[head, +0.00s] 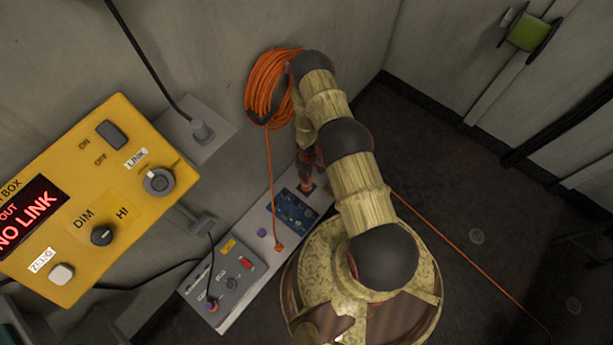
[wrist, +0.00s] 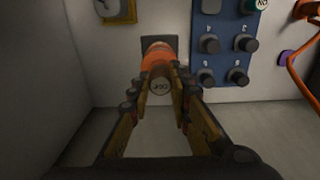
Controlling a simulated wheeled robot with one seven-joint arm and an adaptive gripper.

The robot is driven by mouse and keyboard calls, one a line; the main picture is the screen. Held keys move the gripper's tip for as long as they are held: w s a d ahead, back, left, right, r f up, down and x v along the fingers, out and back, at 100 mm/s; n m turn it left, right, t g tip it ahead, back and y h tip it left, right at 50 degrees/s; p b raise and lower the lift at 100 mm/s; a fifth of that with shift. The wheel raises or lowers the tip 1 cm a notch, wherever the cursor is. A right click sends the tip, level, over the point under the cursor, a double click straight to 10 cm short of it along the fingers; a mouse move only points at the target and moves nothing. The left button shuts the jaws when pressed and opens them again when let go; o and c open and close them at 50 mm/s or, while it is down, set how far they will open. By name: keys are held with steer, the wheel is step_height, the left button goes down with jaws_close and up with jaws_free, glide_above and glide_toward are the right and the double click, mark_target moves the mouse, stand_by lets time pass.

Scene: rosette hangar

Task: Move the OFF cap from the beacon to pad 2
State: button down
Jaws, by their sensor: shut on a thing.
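The lettering looks turned over. My gripper (wrist: 159,88) is shut on it, one finger on each side. Behind it is the orange beacon (wrist: 157,57), on a dark square mount against the pale panel. The cap looks in line with the beacon; I cannot tell whether they touch. In the head view my gripper (head: 307,172) is just above the orange beacon (head: 306,186). The blue pad panel (wrist: 223,74) is to the right in the wrist view; I cannot read which pad is 2.
The blue panel carries several dark round knobs (wrist: 238,76) and a green-and-white cap (wrist: 256,5). An orange cable (wrist: 295,72) hangs at right. In the head view a yellow control box (head: 100,200) stands at left and an orange cable coil (head: 268,85) hangs on the wall.

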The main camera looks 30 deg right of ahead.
steer(key=shift+r+p, duration=1.9)
steer(key=shift+r, duration=0.5)
steer(key=shift+s+a+f, duration=0.1)
steer(key=shift+s+a+f+m, duration=0.6)
steer(key=shift+s+a+f, duration=0.4)
steer(key=shift+s, duration=0.1)
steer(key=shift+f, duration=0.1)
steer(key=shift+s+a+f, duration=0.15)
steer(key=shift+s+a, duration=0.1)
steer(key=shift+s, duration=0.05)
steer(key=shift+f, duration=0.1)
